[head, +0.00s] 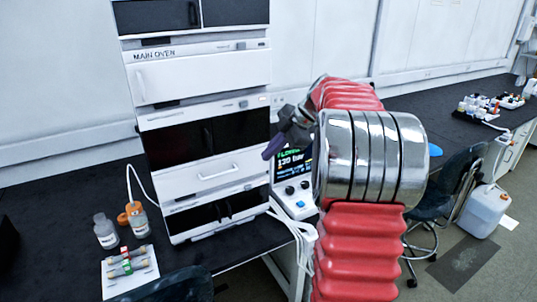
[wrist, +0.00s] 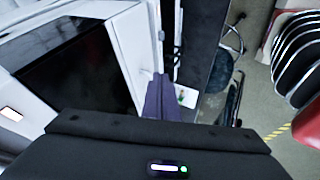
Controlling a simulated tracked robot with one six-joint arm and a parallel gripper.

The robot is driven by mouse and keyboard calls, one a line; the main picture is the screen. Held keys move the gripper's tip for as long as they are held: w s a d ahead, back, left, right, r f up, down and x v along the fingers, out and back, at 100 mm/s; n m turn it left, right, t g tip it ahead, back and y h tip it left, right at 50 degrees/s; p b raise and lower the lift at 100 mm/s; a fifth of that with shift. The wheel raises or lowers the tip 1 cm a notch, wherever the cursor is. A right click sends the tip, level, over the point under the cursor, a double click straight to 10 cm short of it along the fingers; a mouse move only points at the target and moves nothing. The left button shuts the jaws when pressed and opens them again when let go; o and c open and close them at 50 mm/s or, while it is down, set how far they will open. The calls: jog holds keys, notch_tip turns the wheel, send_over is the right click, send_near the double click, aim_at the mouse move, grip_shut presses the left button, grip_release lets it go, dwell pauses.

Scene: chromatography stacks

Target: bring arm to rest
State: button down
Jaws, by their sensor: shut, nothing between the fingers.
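My arm, with red ribbed sleeves and a chrome joint, is raised at the right of the middle in the head view. My gripper (head: 271,149) shows at its far end, with purple fingers pointing down and left beside the right side of the instrument stack (head: 200,75). In the wrist view my gripper's purple fingers (wrist: 159,96) lie together with nothing held. The stack's white housing and dark panel (wrist: 70,75) are close on the left there. I cannot tell how wide the gap to the stack is.
A controller with a lit display (head: 292,168) stands beside the stack, partly behind my arm. Bottles (head: 106,231) and a white tray of vials (head: 130,272) are on the dark bench at left. A chair (head: 455,185) and a canister (head: 488,210) stand at right.

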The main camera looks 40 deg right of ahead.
dwell(0.4)
jog(key=s+a+f+m+g+h, duration=0.1)
jog(key=s+a+f+m, duration=0.25)
jog(key=m, duration=0.35)
jog(key=s+a+f+m+g+h, duration=0.1)
jog(key=s+a+f+m, duration=0.15)
jog(key=s+m, duration=0.35)
jog(key=s+a+r+m+h, duration=0.1)
jog(key=s+a, duration=0.8)
jog(key=a, duration=0.3)
jog(key=s+a+m+t+h, duration=0.1)
jog(key=s+a, duration=0.8)
jog(key=a, duration=0.3)
jog(key=shift+r, duration=0.4)
